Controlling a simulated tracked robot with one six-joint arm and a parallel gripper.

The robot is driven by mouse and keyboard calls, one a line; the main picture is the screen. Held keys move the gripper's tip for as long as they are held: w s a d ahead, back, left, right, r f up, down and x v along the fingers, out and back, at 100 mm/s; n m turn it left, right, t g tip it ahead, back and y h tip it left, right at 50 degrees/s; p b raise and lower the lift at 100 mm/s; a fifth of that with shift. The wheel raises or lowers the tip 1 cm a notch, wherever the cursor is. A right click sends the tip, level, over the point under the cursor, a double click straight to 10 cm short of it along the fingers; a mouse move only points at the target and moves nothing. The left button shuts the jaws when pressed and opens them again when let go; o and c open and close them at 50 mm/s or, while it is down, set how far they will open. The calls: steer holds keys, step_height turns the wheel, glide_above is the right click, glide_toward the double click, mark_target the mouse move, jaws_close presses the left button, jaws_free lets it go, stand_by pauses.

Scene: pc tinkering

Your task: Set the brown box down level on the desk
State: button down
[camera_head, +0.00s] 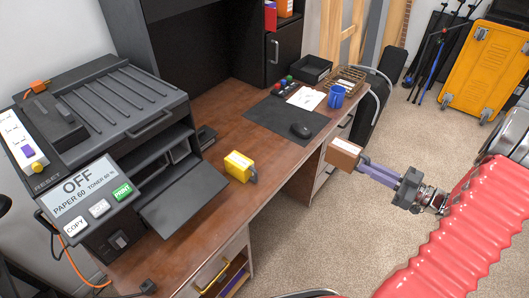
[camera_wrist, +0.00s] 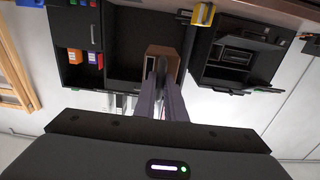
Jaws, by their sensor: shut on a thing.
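The brown box (camera_head: 345,155) is held at the tip of my gripper (camera_head: 362,166) in the head view, off the desk's right front edge. It has a white patch on its top. My gripper's purple fingers are shut on it. In the wrist view the brown box (camera_wrist: 162,52) shows between and beyond the fingertips (camera_wrist: 160,75), partly hidden by them. The brown desk (camera_head: 215,196) runs from the lower left to the upper right. Whether the box touches the desk cannot be told, but it appears in the air.
A large printer (camera_head: 100,110) fills the desk's left. A yellow padlock-like object (camera_head: 239,166) sits near the middle edge. Bare desk shows between printer and mat.

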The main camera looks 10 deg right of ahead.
steer(key=x, duration=3.3)
steer(key=shift+w+f, duration=0.25)
steer(key=shift+f, duration=0.15)
stand_by(1.2)
steer(key=shift+a, duration=0.15)
steer(key=shift+f, duration=0.1)
